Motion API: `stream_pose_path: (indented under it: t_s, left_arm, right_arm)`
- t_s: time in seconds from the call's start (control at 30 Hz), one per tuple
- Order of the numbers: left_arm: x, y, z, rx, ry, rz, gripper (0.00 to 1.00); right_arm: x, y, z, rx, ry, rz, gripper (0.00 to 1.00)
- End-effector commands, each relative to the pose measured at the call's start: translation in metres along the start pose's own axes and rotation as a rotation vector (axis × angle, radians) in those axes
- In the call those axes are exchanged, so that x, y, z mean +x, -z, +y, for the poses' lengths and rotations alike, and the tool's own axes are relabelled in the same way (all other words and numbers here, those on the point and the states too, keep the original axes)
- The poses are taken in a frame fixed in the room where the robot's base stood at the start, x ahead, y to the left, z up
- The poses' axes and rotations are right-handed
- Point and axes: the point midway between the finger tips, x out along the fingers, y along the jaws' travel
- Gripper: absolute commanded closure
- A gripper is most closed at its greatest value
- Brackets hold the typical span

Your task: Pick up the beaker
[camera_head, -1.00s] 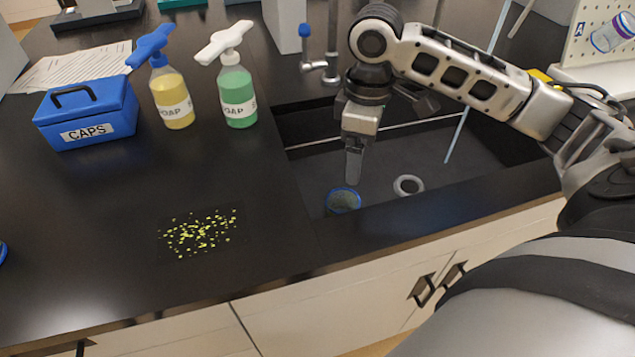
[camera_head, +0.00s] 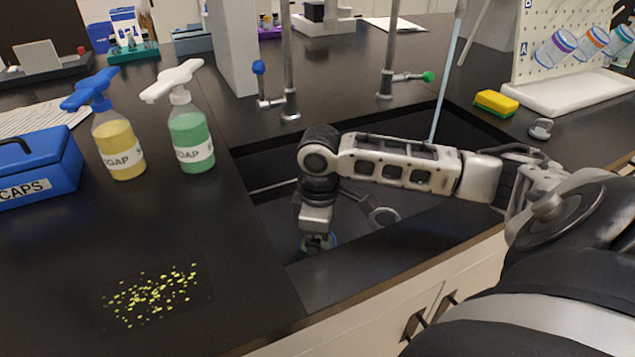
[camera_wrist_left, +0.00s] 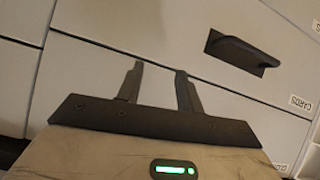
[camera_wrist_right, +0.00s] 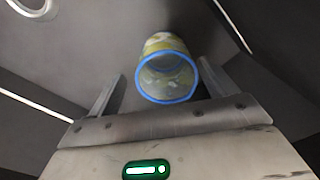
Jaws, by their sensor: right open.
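The beaker, clear with a blue rim and yellowish marks, is in the dark sink; in the right wrist view its open mouth (camera_wrist_right: 167,78) faces the camera. In the head view only bits of its blue rim (camera_head: 333,241) show behind my right gripper (camera_head: 317,241). My right gripper points down into the sink, open, its fingers to either side of the beaker in its wrist view. I cannot tell how deep the fingers reach around it. My left gripper (camera_wrist_left: 160,69) is open and empty in front of drawer fronts, outside the head view.
The sink's front edge (camera_head: 400,246) is close to my right arm. Two soap bottles (camera_head: 118,145) (camera_head: 190,138), a blue CAPS box (camera_head: 35,170) and yellow-green specks (camera_head: 152,295) are on the left counter. Taps (camera_head: 290,100) stand behind.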

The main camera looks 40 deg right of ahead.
Motion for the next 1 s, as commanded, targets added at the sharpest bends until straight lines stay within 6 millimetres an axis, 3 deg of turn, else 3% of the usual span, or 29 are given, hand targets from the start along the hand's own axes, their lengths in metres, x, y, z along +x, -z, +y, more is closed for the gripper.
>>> stream_pose_path:
  t_s: [0.17, 0.43, 0.67, 0.7, 0.87, 1.0]
  left_arm:
    - [0.000, 0.002, 0.000, -0.002, -0.001, 0.008, 0.64]
    - [0.002, -0.003, 0.001, -0.011, -0.004, 0.008, 0.64]
    - [0.000, -0.004, 0.001, -0.014, -0.004, 0.005, 0.64]
    - [0.000, -0.004, 0.001, -0.014, -0.004, 0.004, 0.64]
    - [0.000, -0.004, 0.001, -0.015, -0.004, 0.005, 0.64]
    - [0.000, -0.004, 0.001, -0.015, -0.004, 0.005, 0.64]
  right_arm:
    - [0.011, 0.001, -0.003, -0.001, 0.001, 0.000, 0.16]
    - [0.050, 0.002, -0.008, 0.000, 0.001, -0.002, 0.16]
    - [0.053, 0.002, -0.007, -0.001, -0.001, 0.000, 0.16]
    - [0.053, 0.002, -0.007, -0.001, -0.001, 0.000, 0.19]
    - [0.053, 0.002, -0.007, -0.001, -0.001, 0.000, 0.63]
    - [0.053, 0.002, -0.007, -0.001, -0.001, 0.000, 0.63]
